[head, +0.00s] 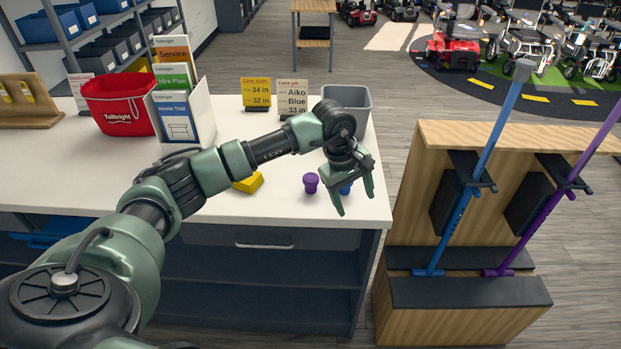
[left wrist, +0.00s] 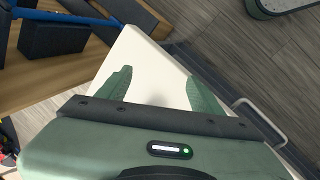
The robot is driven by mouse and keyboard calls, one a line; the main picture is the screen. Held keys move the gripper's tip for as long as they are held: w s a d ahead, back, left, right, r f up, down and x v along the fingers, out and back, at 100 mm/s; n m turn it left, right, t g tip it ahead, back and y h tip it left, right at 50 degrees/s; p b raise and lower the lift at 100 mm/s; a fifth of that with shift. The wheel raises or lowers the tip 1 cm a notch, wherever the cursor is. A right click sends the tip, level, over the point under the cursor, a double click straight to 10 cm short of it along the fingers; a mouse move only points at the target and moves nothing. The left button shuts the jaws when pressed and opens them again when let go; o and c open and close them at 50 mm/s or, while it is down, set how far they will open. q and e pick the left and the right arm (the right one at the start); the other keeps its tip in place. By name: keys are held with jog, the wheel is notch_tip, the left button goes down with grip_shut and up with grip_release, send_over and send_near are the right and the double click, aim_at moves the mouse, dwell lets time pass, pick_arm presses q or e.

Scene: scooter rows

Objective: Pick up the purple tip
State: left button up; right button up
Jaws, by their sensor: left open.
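The purple tip (head: 311,183) stands on the white counter (head: 240,207) near its front right corner. My left gripper (head: 355,200) is open, pointing down just to the right of the purple tip, at the counter's right end. A blue tip (head: 346,189) shows partly behind its fingers. In the left wrist view my left gripper (left wrist: 155,90) has its fingers apart with bare white counter between them. Neither tip shows in that view. My right gripper is in neither view.
A yellow block (head: 249,182) lies left of the purple tip. A grey bin (head: 347,107), two sign cards, a brochure holder (head: 185,118) and a red bucket (head: 118,104) stand behind.

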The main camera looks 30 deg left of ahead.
aim_at(311, 177)
pick_arm(q)
jog(key=a+r+y, duration=0.1)
jog(key=a, duration=0.3)
jog(key=a+r+y, duration=0.2)
jog(key=a, duration=0.2)
jog(key=a+r+m+y, duration=0.1)
jog(key=a+r+y, duration=0.1)
jog(key=a, duration=0.2)
jog(key=shift+a+r, duration=0.15)
jog(key=p+x, duration=0.1)
jog(key=x, duration=0.1)
jog(key=p+x, duration=0.1)
jog(key=x, duration=0.1)
jog(key=p+x, duration=0.1)
jog(key=x, duration=0.1)
jog(key=shift+w+d+f, duration=0.1)
jog(key=shift+d+f, duration=0.1)
jog(key=shift+f, duration=0.05)
jog(key=shift+w+a+f, duration=0.1)
jog(key=shift+f, duration=0.3)
jog(key=c, duration=1.4)
jog(key=shift+r, duration=0.1)
jog(key=shift+c, duration=0.2)
